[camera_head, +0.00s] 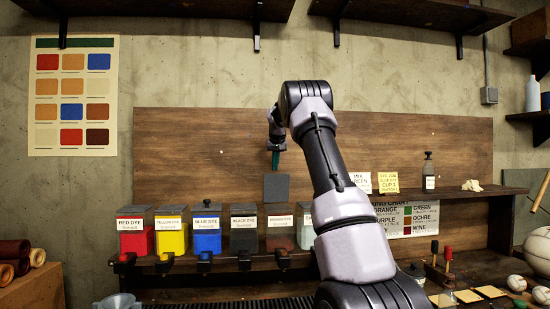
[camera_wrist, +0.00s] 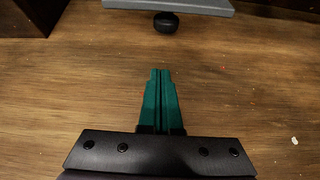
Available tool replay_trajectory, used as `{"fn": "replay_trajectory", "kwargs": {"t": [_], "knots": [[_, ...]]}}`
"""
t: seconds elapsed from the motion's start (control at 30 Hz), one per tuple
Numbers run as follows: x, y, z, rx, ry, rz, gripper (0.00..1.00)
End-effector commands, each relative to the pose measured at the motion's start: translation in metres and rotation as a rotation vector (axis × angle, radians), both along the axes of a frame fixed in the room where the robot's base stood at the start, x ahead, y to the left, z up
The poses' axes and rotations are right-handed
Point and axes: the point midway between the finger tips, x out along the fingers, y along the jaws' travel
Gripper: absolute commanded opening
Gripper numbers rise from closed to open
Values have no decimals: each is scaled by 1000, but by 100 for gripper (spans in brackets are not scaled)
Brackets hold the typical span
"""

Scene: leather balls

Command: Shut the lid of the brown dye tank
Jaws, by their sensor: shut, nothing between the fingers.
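The brown dye tank (camera_head: 281,239) stands in the row of dye tanks on the shelf, with a label on its front. Its grey lid (camera_head: 276,187) stands up, open, above the tank. In the wrist view the edge of a grey plate, which looks like this lid (camera_wrist: 190,6), shows at the top with a round black knob (camera_wrist: 165,22). My gripper (camera_head: 275,166), with green fingers, is just above the lid's upper edge in the head view. Its fingers (camera_wrist: 160,72) are together and empty, apart from the knob in the wrist view.
Red (camera_head: 136,238), yellow (camera_head: 171,238), blue (camera_head: 207,238) and black (camera_head: 244,238) tanks stand to the left with lids down. Another tank (camera_head: 305,234) on the right is partly hidden by my arm. A wooden board (camera_head: 200,150) rises behind the row.

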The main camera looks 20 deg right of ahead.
Motion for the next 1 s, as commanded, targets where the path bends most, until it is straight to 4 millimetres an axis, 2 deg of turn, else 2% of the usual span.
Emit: {"fn": "replay_trajectory", "kwargs": {"t": [0.1, 0.3, 0.43, 1.0], "knots": [[14, -5, -24, 1, 3, 0, 0], [-11, 4, -26, 0, 0, 0, 0], [-20, 7, -29, 1, 0, -1, 0], [-25, 8, -30, -1, -7, 0, 0]]}}
